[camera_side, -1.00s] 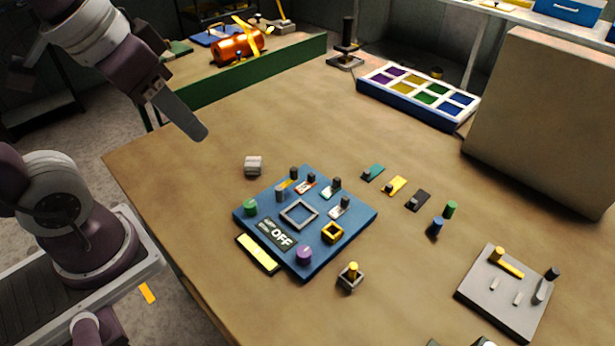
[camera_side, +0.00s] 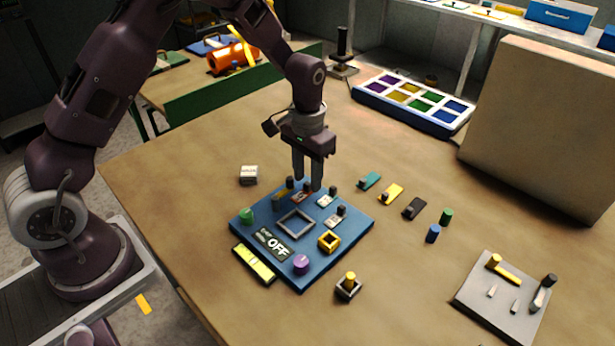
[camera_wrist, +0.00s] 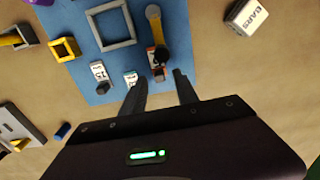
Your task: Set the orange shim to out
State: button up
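The orange shim (camera_side: 301,197) lies at the far edge of the blue board (camera_side: 345,232), partly hidden by my fingers in the side view. In the wrist view the orange shim (camera_wrist: 151,58) shows a pale label and a dark knob. My gripper (camera_side: 307,184) points down just over that edge of the board. Its two fingers (camera_wrist: 160,82) are apart with nothing between them, near the dark knob of the orange shim. I cannot tell whether they touch it.
Two pale labelled shims (camera_wrist: 98,72) sit beside the orange one. A lever (camera_wrist: 153,14) lies close on its other side. A grey square frame (camera_side: 295,223) and a yellow ring (camera_side: 329,241) stand on the board. A small white block (camera_side: 249,175) stands off the board, with bare table around it.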

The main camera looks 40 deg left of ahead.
jog(key=shift+f, duration=0.4)
jog(key=shift+c, duration=0.5)
grip_shut()
dwell(0.6)
